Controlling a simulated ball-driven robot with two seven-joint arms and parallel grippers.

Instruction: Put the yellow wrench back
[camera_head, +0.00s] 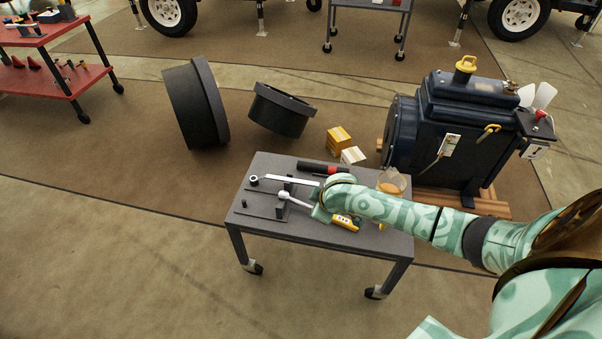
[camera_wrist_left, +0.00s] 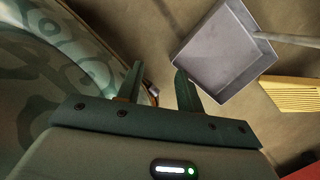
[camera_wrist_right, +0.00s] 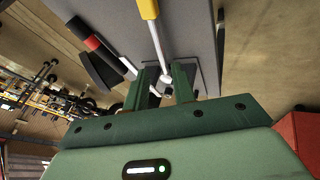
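The yellow-handled wrench (camera_head: 345,221) lies over the small grey cart's top, its silver shaft and rounded head pointing left. In the right wrist view its yellow handle (camera_wrist_right: 148,9) is at the top, and the silver head lines up with the gap between my fingers. My right gripper (camera_head: 315,208) is over the cart; it also shows in the right wrist view (camera_wrist_right: 162,85). Its fingers look apart; whether they touch the wrench I cannot tell. My left gripper (camera_wrist_left: 160,88) is open and empty, out of the head view.
The grey cart (camera_head: 300,232) also bears a silver bar tool (camera_head: 290,180), a red-and-black tool (camera_head: 322,168) and a dark plate (camera_head: 255,208). A dark motor (camera_head: 450,125) stands behind at right. The left wrist view shows a grey tray-like thing (camera_wrist_left: 222,55). Open floor lies left of the cart.

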